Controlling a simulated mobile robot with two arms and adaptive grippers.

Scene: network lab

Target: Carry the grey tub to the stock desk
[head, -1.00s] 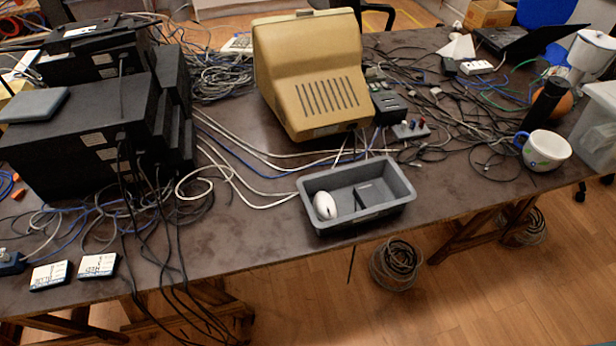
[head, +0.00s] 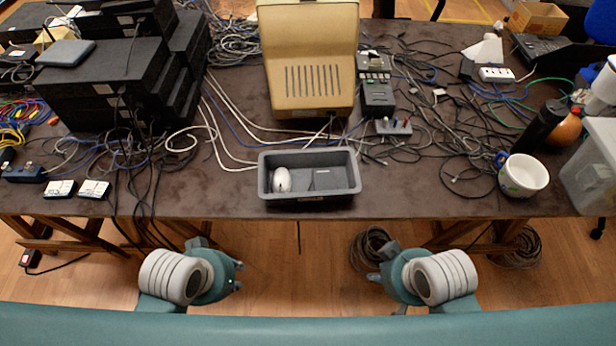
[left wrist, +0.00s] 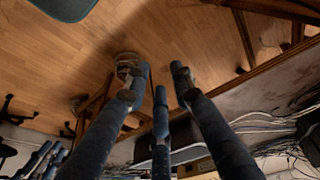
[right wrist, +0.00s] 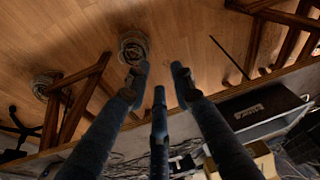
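The grey tub (head: 352,181) sits upright near the front edge of the cluttered table in the head view. A white mouse (head: 282,180) and a dark flat item (head: 322,179) lie in it. It also shows at the right of the right wrist view (right wrist: 252,112). My left gripper (left wrist: 160,76) and right gripper (right wrist: 159,76) have their fingers apart with nothing between them. In the head view both arms are low in front of the table, either side of the tub and apart from it; their fingers are not clear there. I cannot tell which desk is the stock desk.
A beige monitor (head: 307,60) stands behind the tub. Black boxes (head: 100,85) are stacked at left. A white mug (head: 523,176) and a clear bin (head: 590,165) are at right. Cables cover much of the table (head: 225,190). A cable coil (head: 372,248) lies on the floor.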

